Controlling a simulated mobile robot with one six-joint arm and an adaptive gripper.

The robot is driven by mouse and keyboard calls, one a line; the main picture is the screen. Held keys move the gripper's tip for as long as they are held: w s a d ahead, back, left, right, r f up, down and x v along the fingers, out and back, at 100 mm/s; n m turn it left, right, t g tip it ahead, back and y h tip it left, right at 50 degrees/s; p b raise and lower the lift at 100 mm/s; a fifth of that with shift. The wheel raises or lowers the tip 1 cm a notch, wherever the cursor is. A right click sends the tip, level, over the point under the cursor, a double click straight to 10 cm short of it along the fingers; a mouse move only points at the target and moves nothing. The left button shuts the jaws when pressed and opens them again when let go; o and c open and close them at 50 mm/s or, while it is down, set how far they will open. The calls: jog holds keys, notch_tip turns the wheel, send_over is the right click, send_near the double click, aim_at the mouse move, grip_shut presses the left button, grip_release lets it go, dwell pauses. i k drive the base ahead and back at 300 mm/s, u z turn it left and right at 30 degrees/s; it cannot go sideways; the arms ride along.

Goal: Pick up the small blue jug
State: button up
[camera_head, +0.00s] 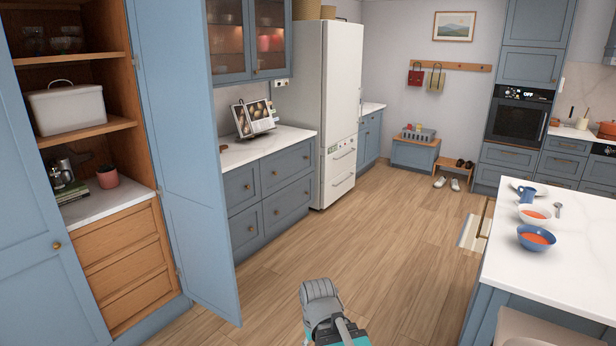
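The small blue jug (527,194) stands upright on the white top of the island at the right. It is beside a white plate (540,187) and behind two bowls. Its details are small at this distance. Part of my arm, grey and teal, shows at the bottom centre, over the floor and well apart from the jug. I cannot make out my gripper's fingers in this view.
On the island (575,255) are a white bowl (534,219) and a blue bowl (536,245), both with orange-red contents, and a spoon (558,209). A stool (522,330) stands at its near edge. An open larder door (185,150) juts out at left. The middle floor is clear.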

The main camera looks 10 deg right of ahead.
aim_at(529, 194)
jog(key=z, duration=0.3)
jog(key=i, duration=0.95)
jog(key=z, duration=0.55)
jog(key=i, duration=0.9)
jog(key=z, duration=0.45)
jog(key=i, duration=2)
jog(key=z, duration=0.15)
